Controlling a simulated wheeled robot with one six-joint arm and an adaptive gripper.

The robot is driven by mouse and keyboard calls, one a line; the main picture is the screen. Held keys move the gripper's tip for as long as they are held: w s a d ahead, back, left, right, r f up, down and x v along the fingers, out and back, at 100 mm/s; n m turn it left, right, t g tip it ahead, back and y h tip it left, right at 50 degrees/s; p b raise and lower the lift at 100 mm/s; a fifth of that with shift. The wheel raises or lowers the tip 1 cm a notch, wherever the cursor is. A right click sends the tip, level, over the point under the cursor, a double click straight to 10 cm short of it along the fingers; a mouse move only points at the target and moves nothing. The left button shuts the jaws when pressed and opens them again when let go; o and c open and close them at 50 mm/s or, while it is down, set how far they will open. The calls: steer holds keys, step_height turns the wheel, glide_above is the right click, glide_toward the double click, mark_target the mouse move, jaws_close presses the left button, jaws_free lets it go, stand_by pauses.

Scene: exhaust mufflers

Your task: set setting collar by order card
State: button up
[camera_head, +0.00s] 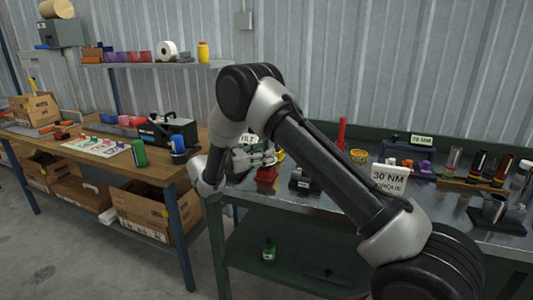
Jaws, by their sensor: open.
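A white card (390,179) reading "30 NM TORQUE" stands on the metal-topped bench (325,208) at the right. A smaller sign (422,141), seemingly reading "70 5NM", sits at the back. My gripper (268,157) is open at the bench's left end, just above a red block-like piece (266,174) and beside a yellow piece (279,156). I cannot tell whether it touches either. My arm partly hides a white card (247,139) behind it. I cannot make out the setting collar for certain; it may be small or hidden.
A dark fixture (301,181) and a yellow basket (358,156) stand near my gripper, with a red upright piece (341,132) behind. Several coloured cylinders (479,162) stand in a rack at right. A wooden bench (60,150) is at left. My arm covers much of the middle.

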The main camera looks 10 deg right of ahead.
steer(key=shift+w+d, duration=0.2)
steer(key=shift+d, duration=0.4)
steer(key=shift+c, duration=0.2)
steer(key=c, duration=1)
